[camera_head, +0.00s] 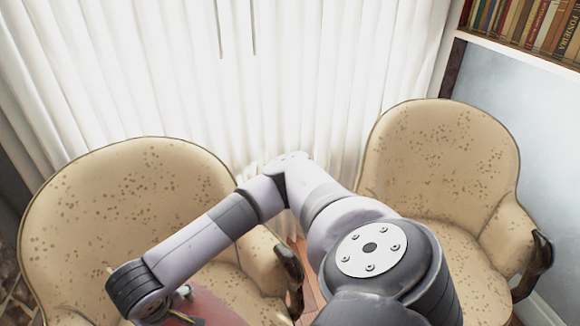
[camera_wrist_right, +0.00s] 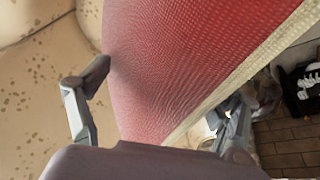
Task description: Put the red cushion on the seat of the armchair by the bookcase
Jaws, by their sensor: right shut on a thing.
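The red cushion (camera_head: 210,308) shows only partly at the bottom of the head view, in front of the left armchair (camera_head: 130,205). It fills much of the right wrist view (camera_wrist_right: 190,55), with a pale edge along one side. My right gripper (camera_head: 182,300) is shut on the cushion, with one finger on each side of it in the wrist view (camera_wrist_right: 165,95). The armchair by the bookcase (camera_head: 440,150) is beige with brown spots and stands at the right. Its seat (camera_head: 465,275) is bare where visible; my arm hides part of it. My left gripper is out of view.
The bookcase (camera_head: 530,25) with several books is at the top right. White curtains (camera_head: 300,90) hang behind both chairs. Dark wooden armrest fronts (camera_head: 290,272) edge the chairs. The right wrist view shows beige spotted upholstery (camera_wrist_right: 35,95) at left and a brown tiled floor (camera_wrist_right: 290,140) at right.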

